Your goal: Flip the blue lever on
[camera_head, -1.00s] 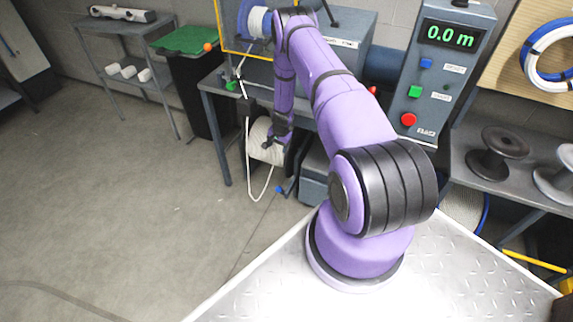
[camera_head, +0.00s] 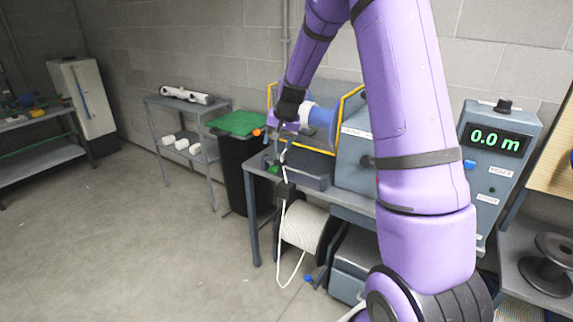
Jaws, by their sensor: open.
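My gripper (camera_head: 283,128) is raised at the left end of the machine on the bench, close beside the blue spool (camera_head: 322,122). It is small here; its jaws look empty. A small blue piece (camera_head: 308,278), possibly the blue lever's tip, shows low by the bench foot, near the white cord; I cannot tell its position. It is well below my gripper and apart from it. A blue button (camera_head: 470,164) is on the control panel, partly behind my arm.
The control panel (camera_head: 510,120) reads 0.0 m. A yellow frame (camera_head: 349,96) surrounds the spool. A white cord drum (camera_head: 304,228) sits under the bench (camera_head: 252,205). A green-lidded bin (camera_head: 236,123) and grey shelf (camera_head: 180,107) stand left. The left floor is clear.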

